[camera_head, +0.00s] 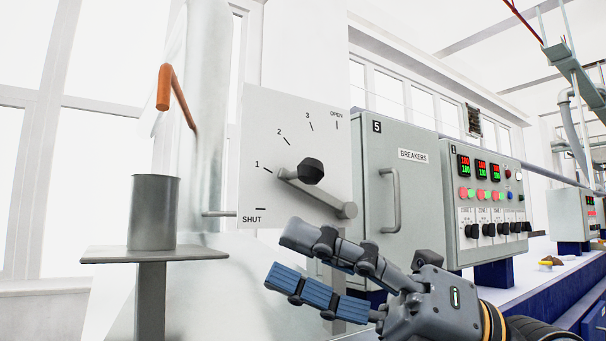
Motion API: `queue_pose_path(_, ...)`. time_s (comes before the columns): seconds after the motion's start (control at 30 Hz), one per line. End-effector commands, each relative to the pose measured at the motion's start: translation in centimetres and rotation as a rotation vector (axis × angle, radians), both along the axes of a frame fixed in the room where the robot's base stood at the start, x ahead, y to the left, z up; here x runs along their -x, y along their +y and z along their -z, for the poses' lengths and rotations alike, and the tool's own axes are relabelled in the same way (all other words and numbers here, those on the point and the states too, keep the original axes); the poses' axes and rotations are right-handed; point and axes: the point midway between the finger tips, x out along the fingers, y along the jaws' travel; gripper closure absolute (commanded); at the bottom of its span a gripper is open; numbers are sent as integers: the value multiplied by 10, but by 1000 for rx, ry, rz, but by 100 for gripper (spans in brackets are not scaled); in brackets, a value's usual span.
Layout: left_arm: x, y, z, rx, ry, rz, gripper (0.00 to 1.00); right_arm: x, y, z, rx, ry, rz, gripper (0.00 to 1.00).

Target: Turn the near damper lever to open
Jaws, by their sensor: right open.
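The damper lever (325,200) is a grey bar on a pale dial plate (257,130) marked SHUT, 1, 2, 3 and OPEN. Its round pivot is at the lower right of the plate. Its free end points up and left, close to the 1 mark and far from OPEN. A black knob (311,171) stands out near that free end. My right gripper (276,254) is open and empty, below the lever and plate, with its fingers pointing left. It appears apart from the knob. My left gripper is not in view.
A grey breaker cabinet (372,160) with a bar handle stands just right of the plate. A control panel (480,185) with displays and buttons is further right. On the left are an orange handle (164,90), a metal cup (153,215) and its stand (150,290).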

Motion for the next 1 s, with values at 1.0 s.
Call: queue_pose_path(1.0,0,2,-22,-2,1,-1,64,-34,-47,-98,630,-302,1026,48)
